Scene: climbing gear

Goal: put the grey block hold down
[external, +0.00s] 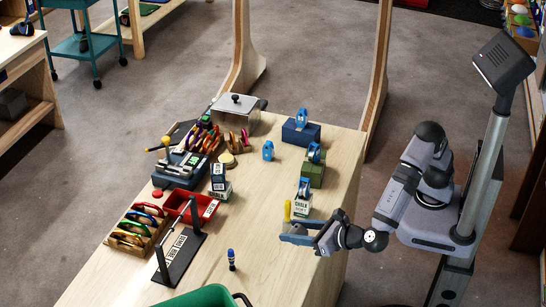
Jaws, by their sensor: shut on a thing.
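My gripper (304,236) is over the right part of the wooden table, in front of the chalk box. It is shut on a blue-grey piece (294,229) at its fingertips, which looks like the grey block hold. The fingers cover part of it, and its outline is hard to make out at this size. I cannot tell whether it touches the table. A yellow upright piece (287,210) shows just behind the fingertips.
A chalk box (303,207), a green block (315,174) and a blue block (301,132) stand in a row behind my gripper. A small blue bottle (231,260) and a black stand (179,258) are to the left. Bare tabletop (265,205) lies between.

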